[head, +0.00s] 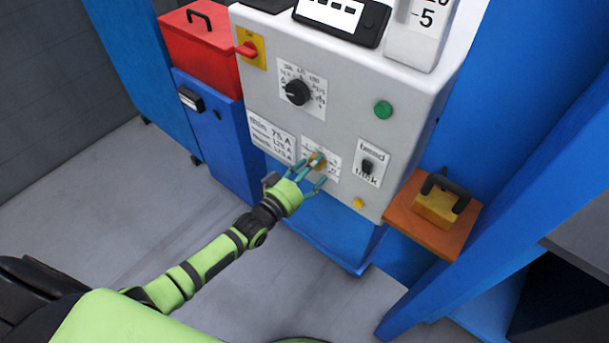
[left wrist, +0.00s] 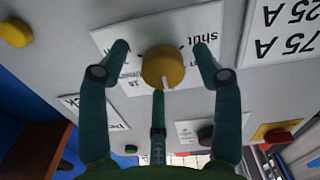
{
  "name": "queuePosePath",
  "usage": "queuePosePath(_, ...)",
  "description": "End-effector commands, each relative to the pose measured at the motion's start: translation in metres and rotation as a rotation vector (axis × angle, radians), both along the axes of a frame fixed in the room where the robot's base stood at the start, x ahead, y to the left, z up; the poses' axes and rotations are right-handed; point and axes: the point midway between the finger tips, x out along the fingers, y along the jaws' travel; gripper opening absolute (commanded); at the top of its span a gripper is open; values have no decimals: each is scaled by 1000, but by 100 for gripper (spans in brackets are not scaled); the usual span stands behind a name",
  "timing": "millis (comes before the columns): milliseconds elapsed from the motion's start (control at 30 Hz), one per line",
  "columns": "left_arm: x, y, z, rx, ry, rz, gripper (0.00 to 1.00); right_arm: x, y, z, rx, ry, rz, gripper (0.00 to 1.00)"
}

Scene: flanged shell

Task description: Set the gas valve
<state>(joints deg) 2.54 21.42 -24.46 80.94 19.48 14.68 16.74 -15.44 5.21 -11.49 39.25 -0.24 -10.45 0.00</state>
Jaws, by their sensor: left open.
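The gas valve is a yellow round knob (head: 319,160) on a white label plate (head: 333,165) low on the grey panel. In the left wrist view the knob (left wrist: 160,66) bears a white pointer mark at the picture's lower side. The word "shut" stands on its plate (left wrist: 197,47); other lettering is partly hidden. My left gripper (head: 312,173) is open in front of the knob. In the left wrist view its fingers (left wrist: 163,65) stand around the knob, with gaps to each side; contact cannot be told. My right gripper is out of view.
The grey panel (head: 250,95) also carries a black dial (head: 297,92), a green button (head: 383,110), a black bead/tack switch (head: 367,167) and a red handle (head: 246,50). A red box (head: 200,45) is at left. An orange shelf (head: 410,218) juts out at right.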

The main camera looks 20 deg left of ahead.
Motion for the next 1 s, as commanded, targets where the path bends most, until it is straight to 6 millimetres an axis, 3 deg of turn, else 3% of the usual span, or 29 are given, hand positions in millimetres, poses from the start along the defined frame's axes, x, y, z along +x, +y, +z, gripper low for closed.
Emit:
queuePosePath(600,-101,36,-2,2,7,-1,65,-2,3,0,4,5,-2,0)
queuePosePath(1000,-112,40,-1,1,4,0,65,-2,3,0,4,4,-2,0)
